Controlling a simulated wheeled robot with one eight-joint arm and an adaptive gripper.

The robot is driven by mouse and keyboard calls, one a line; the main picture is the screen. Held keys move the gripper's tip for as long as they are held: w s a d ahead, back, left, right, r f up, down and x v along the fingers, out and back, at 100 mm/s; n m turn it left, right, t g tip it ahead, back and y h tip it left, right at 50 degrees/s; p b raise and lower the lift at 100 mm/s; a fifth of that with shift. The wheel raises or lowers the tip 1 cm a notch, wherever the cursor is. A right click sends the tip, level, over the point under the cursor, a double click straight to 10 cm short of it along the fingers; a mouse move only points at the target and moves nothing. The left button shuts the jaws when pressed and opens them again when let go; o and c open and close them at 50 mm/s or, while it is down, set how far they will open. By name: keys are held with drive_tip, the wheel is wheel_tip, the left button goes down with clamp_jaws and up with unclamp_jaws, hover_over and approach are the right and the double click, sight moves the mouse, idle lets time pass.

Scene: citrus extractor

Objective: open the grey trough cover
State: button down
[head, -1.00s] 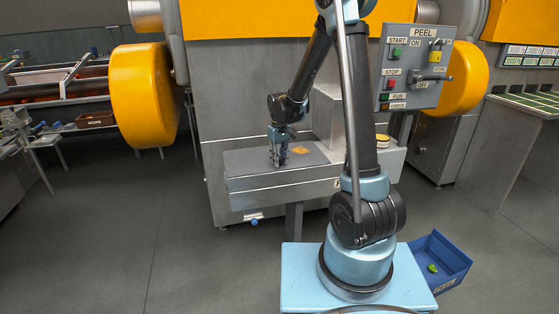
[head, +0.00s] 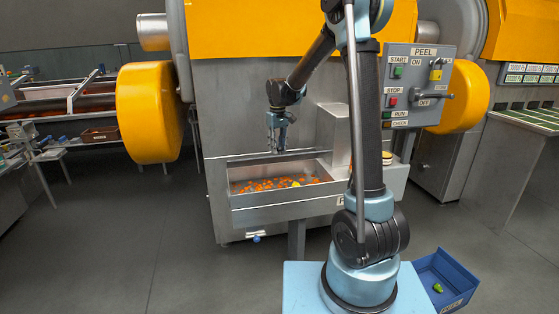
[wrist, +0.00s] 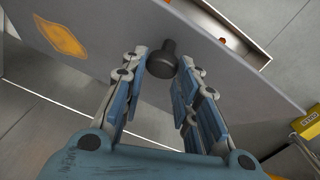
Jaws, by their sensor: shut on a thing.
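The metal trough (head: 285,201) on the front of the machine is open at the top. Small orange pieces (head: 262,185) and a yellow one show inside it. The grey trough cover (wrist: 110,25) fills much of the wrist view, with an orange diamond label (wrist: 62,38) and a dark round knob (wrist: 162,58). My gripper (head: 277,145) is above the back of the trough. In the wrist view my gripper (wrist: 162,75) has its fingers on both sides of the knob, shut on it. In the head view the cover is hard to make out.
A grey box (head: 334,135) stands at the trough's right end. The PEEL control panel (head: 416,87) is to the right, beyond my arm. A blue bin (head: 455,275) with a green thing in it is at the lower right. The floor at left is clear.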

drive_tip(key=w+a+r, duration=0.2)
drive_tip(key=w+r, duration=0.2)
drive_tip(key=w, duration=0.7)
drive_tip(key=shift+w+a+r, duration=0.2)
drive_tip(key=shift+w+r, duration=0.05)
drive_tip(key=shift+r, duration=0.1)
drive_tip(key=shift+s, duration=0.1)
idle(0.5)
drive_tip(key=c, duration=1.3)
unclamp_jaws()
drive_tip(key=shift+d, duration=0.15)
drive_tip(key=shift+a, duration=0.25)
wheel_tip(320, 180, up, 12)
drive_tip(key=shift+f, duration=0.1)
